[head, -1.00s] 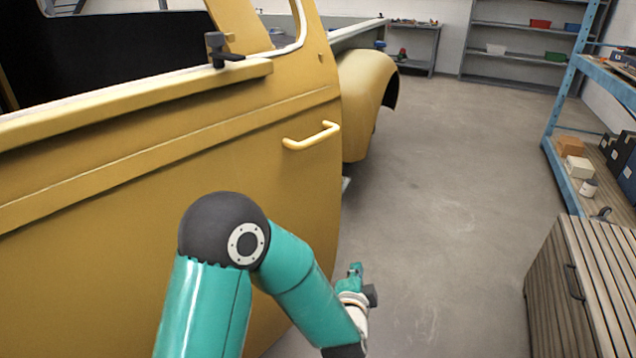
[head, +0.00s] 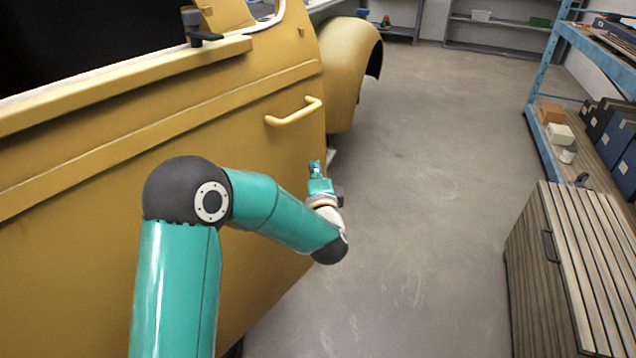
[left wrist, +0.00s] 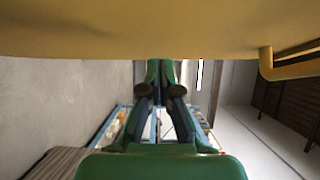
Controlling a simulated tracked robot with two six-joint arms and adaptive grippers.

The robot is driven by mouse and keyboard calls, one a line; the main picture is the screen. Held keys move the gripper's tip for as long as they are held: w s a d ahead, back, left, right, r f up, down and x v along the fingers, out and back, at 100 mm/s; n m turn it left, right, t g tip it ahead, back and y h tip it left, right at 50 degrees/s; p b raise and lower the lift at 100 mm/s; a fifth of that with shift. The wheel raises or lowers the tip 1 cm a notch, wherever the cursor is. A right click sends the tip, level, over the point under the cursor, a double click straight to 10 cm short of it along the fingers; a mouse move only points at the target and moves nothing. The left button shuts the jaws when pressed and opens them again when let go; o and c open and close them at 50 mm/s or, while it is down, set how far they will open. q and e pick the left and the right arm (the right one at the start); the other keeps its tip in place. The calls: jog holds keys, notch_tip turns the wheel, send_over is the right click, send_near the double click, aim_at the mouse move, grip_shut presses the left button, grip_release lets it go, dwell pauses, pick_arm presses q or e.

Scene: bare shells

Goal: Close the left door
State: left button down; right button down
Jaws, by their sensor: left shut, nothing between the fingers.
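The left door (head: 170,180) is a large yellow panel filling the left of the head view, with a yellow bar handle (head: 294,112) near its right edge. In the left wrist view the gripper's fingers (left wrist: 160,82) point ahead, close to the yellow door panel (left wrist: 130,28) across the top. The handle (left wrist: 290,66) shows there at the right, apart from the fingers. Whether the gripper touches the door I cannot tell. My right gripper does not show.
A slatted wooden cabinet (head: 540,262) stands at the lower right. A blue-framed shelf (head: 540,130) with boxes is behind it. A yellow fender (head: 345,75) lies beyond the door. The grey floor (head: 430,170) between door and cabinet is clear.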

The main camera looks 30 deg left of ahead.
aim_at(301, 156)
pick_arm(q)
jog(key=shift+a, duration=1.8)
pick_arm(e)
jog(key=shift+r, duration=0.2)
